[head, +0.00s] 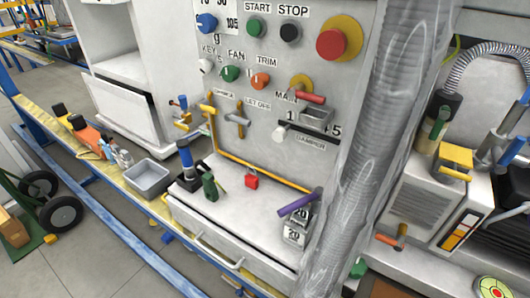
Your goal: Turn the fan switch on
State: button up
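The fan switch is a small green knob (229,73) on the upright light-grey control panel (345,75), in the upper middle of the head view. The word FAN is printed just above it. Its exact pointer position is too small to tell. A pale key switch (206,66) sits to its left under KEY, and an orange knob (260,81) to its right under TRIM. My gripper does not show in this view.
Above are a blue knob (207,22), green START button (257,28), black STOP button (290,32) and large red button (331,44). Levers (237,117) project below. A thick grey duct (380,110) stands right. The shelf (225,205) holds a red padlock (251,181) and tools.

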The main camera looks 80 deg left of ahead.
aim_at(230, 74)
jog(key=k+j+u, duration=0.15)
jog(key=k+j, duration=0.3)
jog(key=k, duration=0.2)
jog(key=k+j+u, duration=0.15)
jog(key=k+j, duration=0.35)
jog(key=k+u, duration=0.15)
jog(key=u, duration=1.05)
jog(key=j, duration=0.05)
